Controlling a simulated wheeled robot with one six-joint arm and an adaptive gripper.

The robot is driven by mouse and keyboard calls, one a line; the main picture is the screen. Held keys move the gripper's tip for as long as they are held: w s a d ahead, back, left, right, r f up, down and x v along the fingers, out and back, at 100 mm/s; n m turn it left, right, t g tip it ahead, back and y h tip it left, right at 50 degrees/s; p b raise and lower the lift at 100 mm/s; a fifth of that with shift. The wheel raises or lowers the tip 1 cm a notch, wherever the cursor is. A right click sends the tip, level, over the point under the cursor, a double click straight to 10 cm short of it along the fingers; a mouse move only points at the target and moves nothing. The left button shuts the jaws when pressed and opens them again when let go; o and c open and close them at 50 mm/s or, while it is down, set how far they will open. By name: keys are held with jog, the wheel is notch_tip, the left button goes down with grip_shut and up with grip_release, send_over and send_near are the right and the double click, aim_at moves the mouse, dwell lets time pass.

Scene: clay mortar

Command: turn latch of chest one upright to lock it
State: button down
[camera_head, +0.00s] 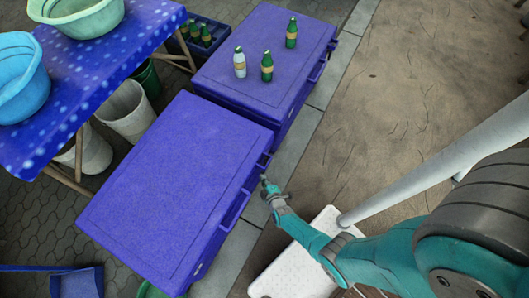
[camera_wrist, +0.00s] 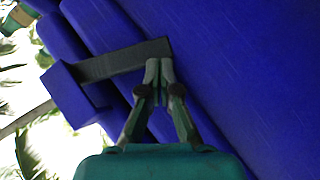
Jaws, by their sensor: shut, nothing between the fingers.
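The near blue chest (camera_head: 175,180) has a bare, closed lid. My gripper (camera_head: 265,181) is at its right side, near the far corner. In the wrist view, my gripper (camera_wrist: 159,65) is shut and empty. Its fingertips are at one end of a dark grey bar (camera_wrist: 115,60), which looks like the latch; whether they touch it cannot be told. The bar's other end meets a blue block (camera_wrist: 70,95) on the chest's side. The latch is too small to read in the head view. No label shows which chest is chest one.
A second blue chest (camera_head: 225,75) stands behind, with three bottles (camera_head: 267,66) on its lid. A table (camera_head: 95,90) with basins stands at the left. A white stool (camera_head: 300,270) is below my arm. Open ground lies to the right.

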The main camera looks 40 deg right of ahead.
jog(key=shift+w+d+f, duration=0.1)
jog(key=shift+d+f, duration=0.25)
jog(key=shift+f, duration=0.2)
jog(key=shift+d+f, duration=0.1)
jog(key=shift+f, duration=0.05)
dwell(0.5)
